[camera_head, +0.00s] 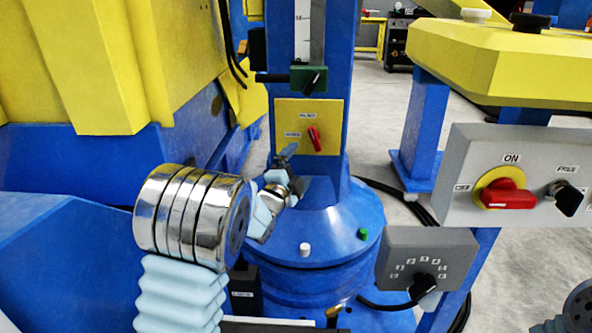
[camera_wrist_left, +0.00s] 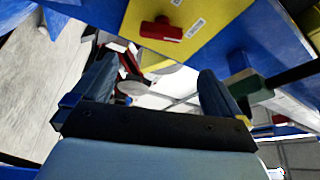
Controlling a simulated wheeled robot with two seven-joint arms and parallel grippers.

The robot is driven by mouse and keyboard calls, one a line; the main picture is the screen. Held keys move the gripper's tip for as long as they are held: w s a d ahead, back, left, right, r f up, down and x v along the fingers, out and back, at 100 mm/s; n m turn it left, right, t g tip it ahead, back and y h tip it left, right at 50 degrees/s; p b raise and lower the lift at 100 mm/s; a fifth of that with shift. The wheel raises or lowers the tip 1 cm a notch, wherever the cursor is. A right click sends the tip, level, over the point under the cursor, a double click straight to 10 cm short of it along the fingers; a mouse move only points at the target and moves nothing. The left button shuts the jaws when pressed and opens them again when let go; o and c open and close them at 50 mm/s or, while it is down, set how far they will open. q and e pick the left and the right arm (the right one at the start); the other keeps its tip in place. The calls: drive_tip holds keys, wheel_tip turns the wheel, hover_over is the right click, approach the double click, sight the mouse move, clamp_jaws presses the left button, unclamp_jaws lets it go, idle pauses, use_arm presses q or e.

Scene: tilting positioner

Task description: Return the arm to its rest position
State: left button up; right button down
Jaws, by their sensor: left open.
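My left arm comes in from the lower left in the head view. Its left gripper (camera_head: 287,157) is small there, just in front of the yellow plate (camera_head: 332,112) with a red switch (camera_head: 314,139) on the blue column (camera_head: 347,75). In the left wrist view the gripper (camera_wrist_left: 155,78) shows two fingers spread wide, with nothing held between them. The red switch (camera_wrist_left: 161,29) lies beyond and above the fingers there, apart from them. My right gripper is not in view.
A grey panel (camera_head: 465,150) with a red ON/OFF knob (camera_head: 508,196) stands at the right. Below it is a grey dial box (camera_head: 428,246). A green clamp (camera_head: 308,78) sits on the column's scale. The large yellow and blue machine (camera_head: 85,60) fills the left. Open floor (camera_head: 375,130) shows behind.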

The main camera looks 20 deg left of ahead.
use_arm(q)
drive_tip(key=shift+s+f, duration=0.1)
drive_tip(key=shift+s, duration=0.3)
drive_tip(key=s+d+f+n+g+y+p, duration=0.15)
drive_tip(key=s+f+n+g, duration=0.35)
drive_tip(key=f, duration=0.8)
drive_tip(key=s+f+n+g+p, duration=0.3)
drive_tip(key=s+f+n+g, duration=0.15)
drive_tip(key=f, duration=0.85)
drive_tip(key=s+d+f+n+g+h+p, duration=0.1)
drive_tip(key=s+d+f+n+g, duration=0.1)
drive_tip(key=s, duration=0.6)
drive_tip(key=s+d+f+n+g+h+p, duration=0.1)
drive_tip(key=s+d+f+n+g, duration=0.2)
drive_tip(key=s, duration=0.6)
drive_tip(key=s+d+f+n+g+h+p, duration=0.1)
drive_tip(key=s+d+f+n+g, duration=0.2)
drive_tip(key=s, duration=0.5)
wheel_tip(320, 180, down, 3)
drive_tip(key=d+g, duration=0.1)
drive_tip(key=d, duration=0.1)
drive_tip(key=shift+s+d+r+h, duration=0.15)
drive_tip(key=shift+d+r+h, duration=0.05)
drive_tip(key=shift+d+h, duration=0.2)
